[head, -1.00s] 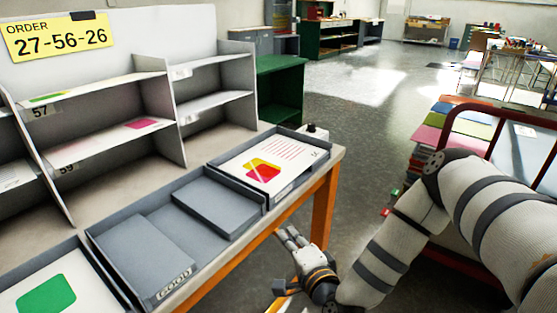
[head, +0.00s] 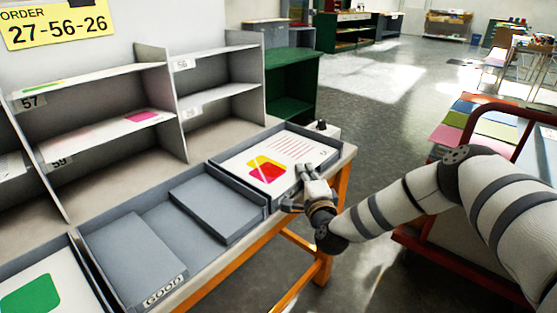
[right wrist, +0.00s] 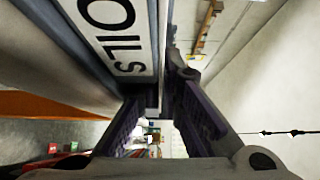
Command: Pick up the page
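A white page (head: 294,151) with red lines and a yellow and pink-red shape lies in a grey tray (head: 226,170) at the table's right end. My right gripper (head: 296,189) is at that tray's front right edge. Its upper fingers overlap the page's near right corner in the head view, and another finger is lower, outside the tray. In the right wrist view the fingers (right wrist: 160,125) are apart, close to a grey wall with a black-lettered white label (right wrist: 115,35). I see no page between them; contact with the page cannot be told. My left gripper is out of view.
A grey tray marked GOOD (head: 165,288) and a tray with a green-shaped page (head: 30,292) lie to the left. Grey shelves (head: 215,92) stand behind. A red-framed cart (head: 470,262) is at the right. Floor is open beyond the table.

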